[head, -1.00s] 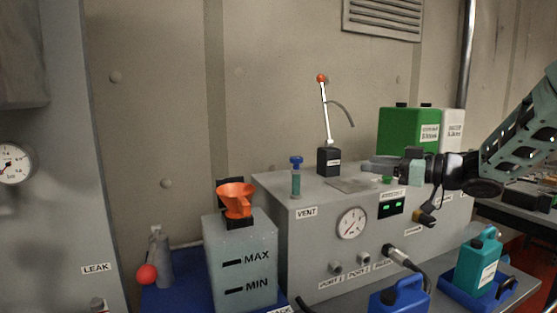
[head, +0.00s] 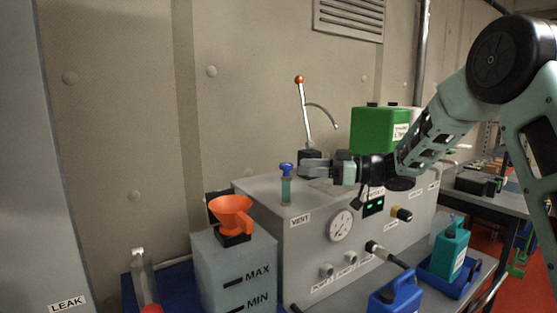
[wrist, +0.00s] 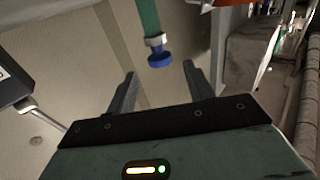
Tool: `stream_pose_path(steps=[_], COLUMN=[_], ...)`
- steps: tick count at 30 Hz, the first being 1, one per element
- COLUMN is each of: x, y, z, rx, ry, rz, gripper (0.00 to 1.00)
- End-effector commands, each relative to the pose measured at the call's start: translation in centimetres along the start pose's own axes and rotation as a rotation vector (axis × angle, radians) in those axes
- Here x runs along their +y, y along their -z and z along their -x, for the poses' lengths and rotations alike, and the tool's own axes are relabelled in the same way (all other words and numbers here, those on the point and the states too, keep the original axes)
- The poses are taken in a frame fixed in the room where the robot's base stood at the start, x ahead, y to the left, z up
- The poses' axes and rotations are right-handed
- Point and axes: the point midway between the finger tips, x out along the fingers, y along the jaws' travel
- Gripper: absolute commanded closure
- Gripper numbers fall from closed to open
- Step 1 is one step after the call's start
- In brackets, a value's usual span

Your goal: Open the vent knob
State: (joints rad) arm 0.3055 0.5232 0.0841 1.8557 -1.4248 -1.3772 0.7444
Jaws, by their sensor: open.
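The vent knob (head: 286,169) is a blue cap on a short green-teal post, standing upright on the front left of the grey cabinet top above the VENT label (head: 300,219). In the wrist view the blue knob (wrist: 159,59) appears upside down, just beyond the fingertips and between their lines. My gripper (head: 302,170) is level with the knob, just to its right in the head view. Its two fingers are open and empty in the wrist view (wrist: 160,72). The knob does not look gripped.
An orange funnel (head: 231,211) sits on the MAX/MIN tank (head: 222,265) to the left. A lever with an orange ball (head: 299,80) stands behind my gripper. A green canister (head: 379,130) is behind my arm. A gauge (head: 341,226) is on the cabinet front.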

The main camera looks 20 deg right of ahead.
Motion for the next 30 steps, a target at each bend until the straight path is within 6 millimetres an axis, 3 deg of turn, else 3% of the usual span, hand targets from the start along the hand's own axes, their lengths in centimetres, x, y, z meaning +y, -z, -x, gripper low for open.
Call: stream_pose_path(steps=[6,12,25,30], x=[-0.1,0.0,0.0,0.0], y=[0.2,0.1,-0.1,0.0], z=[-4.5,-7.0,-7.8,-7.8], rx=[-0.001,0.0,-0.001,-0.001], ry=[0.003,0.001,0.0,0.0], rz=[-0.002,-0.001,-0.001,0.0], gripper=[0.48,0.48,0.48,0.91])
